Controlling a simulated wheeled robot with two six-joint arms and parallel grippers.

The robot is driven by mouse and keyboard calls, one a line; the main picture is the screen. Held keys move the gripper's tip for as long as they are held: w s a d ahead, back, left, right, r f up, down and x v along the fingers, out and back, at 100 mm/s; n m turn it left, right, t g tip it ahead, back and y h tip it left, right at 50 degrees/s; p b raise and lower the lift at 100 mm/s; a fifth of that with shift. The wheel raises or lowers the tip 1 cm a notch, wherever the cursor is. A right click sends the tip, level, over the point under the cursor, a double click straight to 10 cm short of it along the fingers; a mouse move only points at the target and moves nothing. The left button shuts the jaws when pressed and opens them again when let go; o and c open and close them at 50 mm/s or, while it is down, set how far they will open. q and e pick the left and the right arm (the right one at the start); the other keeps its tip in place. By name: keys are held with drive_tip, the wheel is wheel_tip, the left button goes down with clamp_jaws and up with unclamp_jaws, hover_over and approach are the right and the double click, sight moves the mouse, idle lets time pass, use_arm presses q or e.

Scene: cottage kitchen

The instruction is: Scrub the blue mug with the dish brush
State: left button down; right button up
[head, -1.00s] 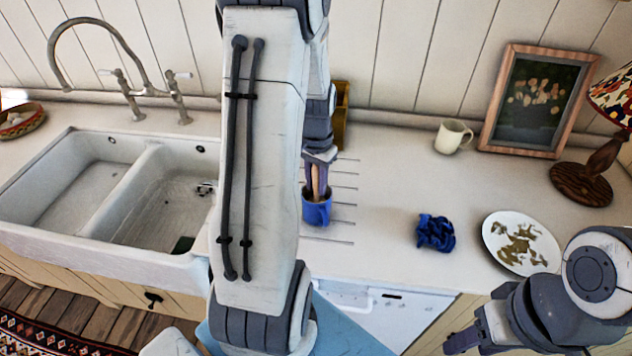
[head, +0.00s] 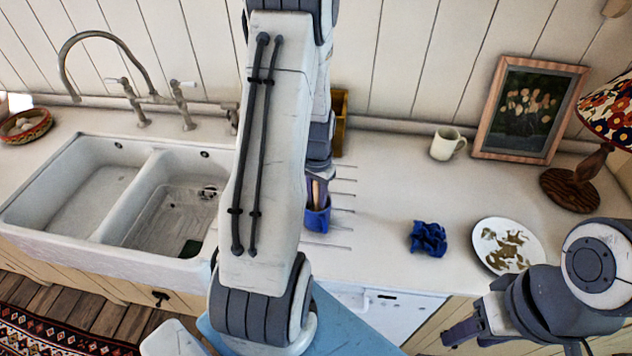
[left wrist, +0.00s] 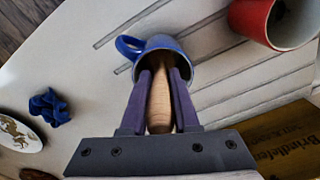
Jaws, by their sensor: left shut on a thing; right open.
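The blue mug (head: 317,221) stands upright on the counter's grooved drainer, right of the sink; it also shows in the left wrist view (left wrist: 165,42), with its handle at upper left. My left gripper (head: 318,190) is above the mug's mouth, shut on a wooden handle (left wrist: 160,100), which I take as the dish brush. The handle runs down into the mug; the brush head is hidden inside or behind the rim. I cannot tell whether the bristles touch the mug. My right gripper (head: 463,333) is open and empty, low at the right, in front of the counter.
A blue crumpled cloth (head: 428,238) and a soiled plate (head: 482,258) lie to the right. A cream mug (head: 443,145), framed picture (head: 480,130) and lamp (head: 570,190) stand behind. A red mug (left wrist: 248,18) and wooden box (left wrist: 285,140) are near the blue mug. The sink (head: 60,228) is left.

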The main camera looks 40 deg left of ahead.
use_arm(q)
drive_tip(key=shift+s+d+p, duration=0.25)
drive_tip(key=shift+s+p, duration=0.05)
drive_tip(key=shift+p, duration=0.35)
drive_tip(key=shift+w+f, duration=0.1)
drive_tip(key=shift+f, duration=0.05)
use_arm(e)
wheel_tip(320, 180, up, 2)
drive_tip(key=shift+r, duration=0.15)
use_arm(q)
drive_tip(key=shift+w, duration=0.1)
